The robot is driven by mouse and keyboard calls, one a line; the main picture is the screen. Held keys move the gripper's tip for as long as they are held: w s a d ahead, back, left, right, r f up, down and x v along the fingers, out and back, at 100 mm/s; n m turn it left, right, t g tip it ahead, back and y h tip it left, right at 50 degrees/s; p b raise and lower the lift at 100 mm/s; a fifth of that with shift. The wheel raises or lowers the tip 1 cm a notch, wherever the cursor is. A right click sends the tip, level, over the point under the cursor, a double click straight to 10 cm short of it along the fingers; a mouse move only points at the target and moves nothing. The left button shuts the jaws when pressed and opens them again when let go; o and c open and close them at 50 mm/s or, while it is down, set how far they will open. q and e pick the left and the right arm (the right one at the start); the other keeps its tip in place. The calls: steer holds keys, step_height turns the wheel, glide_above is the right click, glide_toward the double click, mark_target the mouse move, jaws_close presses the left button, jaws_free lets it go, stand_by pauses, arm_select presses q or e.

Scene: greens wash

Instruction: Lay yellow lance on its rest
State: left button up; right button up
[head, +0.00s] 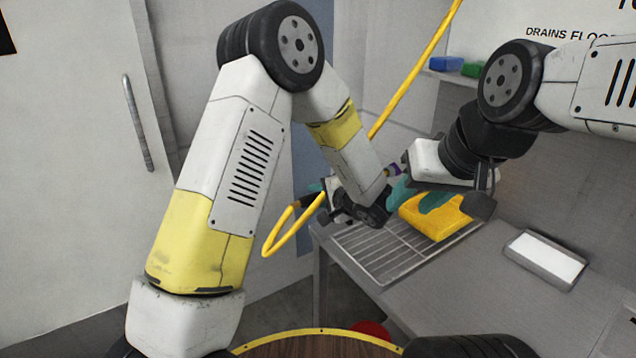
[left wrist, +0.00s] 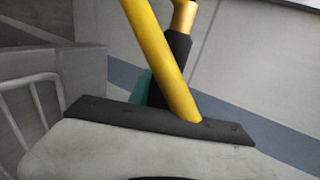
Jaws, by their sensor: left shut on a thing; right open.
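The yellow lance shows a dark grip (head: 306,201) at my left gripper (head: 318,190), with a yellow hose (head: 280,232) looping below it. In the left wrist view its dark grip (left wrist: 177,58) has a brass-coloured fitting (left wrist: 184,16) above it. A yellow tube (left wrist: 160,60) crosses in front, and a teal finger (left wrist: 142,88) is beside the grip. My left gripper is shut on the lance; the contact is mostly hidden. My right gripper (head: 418,194) is open, its teal fingers at a yellow block-like item (head: 435,218). I cannot make out the lance's rest.
A wire rack (head: 375,252) lies on the grey counter (head: 470,290) under the yellow item. A white-topped tray (head: 545,258) is at right. Blue (head: 445,63) and green (head: 473,70) blocks sit on a back shelf. A yellow hose (head: 415,70) rises behind my left arm.

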arm_select(q)
steer(key=shift+f, duration=2.75)
steer(key=o, duration=0.9)
steer(key=shift+f, duration=0.1)
